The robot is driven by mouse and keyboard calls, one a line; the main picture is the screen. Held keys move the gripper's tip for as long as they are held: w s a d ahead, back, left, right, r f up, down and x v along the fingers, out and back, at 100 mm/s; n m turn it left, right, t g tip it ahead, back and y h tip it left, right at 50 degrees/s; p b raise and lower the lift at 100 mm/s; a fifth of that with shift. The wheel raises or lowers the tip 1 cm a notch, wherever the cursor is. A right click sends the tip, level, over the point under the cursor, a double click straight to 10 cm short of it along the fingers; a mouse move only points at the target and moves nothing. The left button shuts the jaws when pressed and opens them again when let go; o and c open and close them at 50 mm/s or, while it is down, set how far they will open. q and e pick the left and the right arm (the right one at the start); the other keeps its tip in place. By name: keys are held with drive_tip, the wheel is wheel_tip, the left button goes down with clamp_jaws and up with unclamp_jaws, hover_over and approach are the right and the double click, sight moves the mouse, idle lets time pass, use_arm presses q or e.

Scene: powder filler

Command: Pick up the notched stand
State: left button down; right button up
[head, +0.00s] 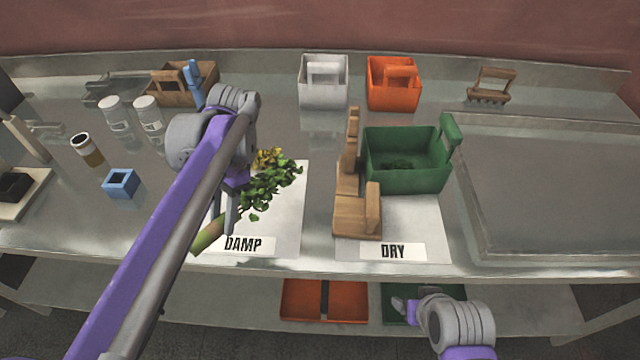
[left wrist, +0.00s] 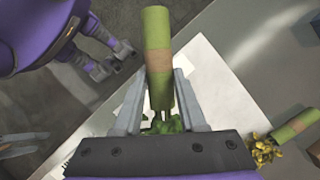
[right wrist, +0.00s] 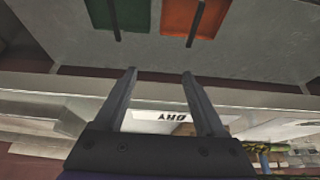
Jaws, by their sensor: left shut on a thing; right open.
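A wooden stand with uprights of unequal height (head: 352,195), which looks like the notched stand, rests on the DRY sheet (head: 420,222), left of a green bin. Neither gripper touches it. My left gripper (head: 228,212) is over the DAMP sheet (head: 290,215), shut on a leafy bundle with a green, tan-banded handle (left wrist: 158,60); its leaves (head: 268,190) show in the head view. A second bundle with yellow flowers (head: 268,158) lies behind it, partly hidden. My right gripper (head: 405,305) is open and empty in front of the table, below its front edge; its fingers show in the right wrist view (right wrist: 160,95).
The green bin (head: 405,180) stands close beside the wooden stand. White (head: 323,95) and orange (head: 393,95) caddies stand at the back. Jars (head: 118,118) and a blue block (head: 121,183) are at left. A metal tray (head: 550,200) fills the right.

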use_arm(q)
drive_tip(key=f+b, duration=0.2)
drive_tip(key=shift+s+f, duration=0.2)
drive_tip(key=shift+f, duration=0.15)
use_arm(e)
drive_tip(key=w+a+r, duration=0.4)
drive_tip(key=w+r, duration=0.7)
drive_tip(key=w, duration=0.1)
use_arm(q)
drive_tip(key=shift+s+f+b, duration=0.1)
drive_tip(key=shift+f+b, duration=0.65)
drive_tip(key=shift+b, duration=0.05)
use_arm(e)
approach(373, 187)
drive_tip(key=shift+w+d+r+m+g, duration=0.15)
drive_tip(key=shift+w+d+m+g, duration=0.05)
drive_tip(key=shift+m+g, duration=0.1)
drive_tip(key=shift+w+a, duration=0.1)
drive_tip(key=shift+w, duration=0.1)
use_arm(q)
drive_tip(key=shift+f+b, duration=0.35)
drive_tip(key=shift+f, duration=0.05)
use_arm(e)
drive_tip(key=x, duration=0.6)
use_arm(q)
drive_tip(key=shift+f+b, duration=0.3)
use_arm(e)
drive_tip(key=shift+x, duration=2.85)
drive_tip(key=shift+s, duration=0.25)
drive_tip(key=shift+c, duration=0.3)
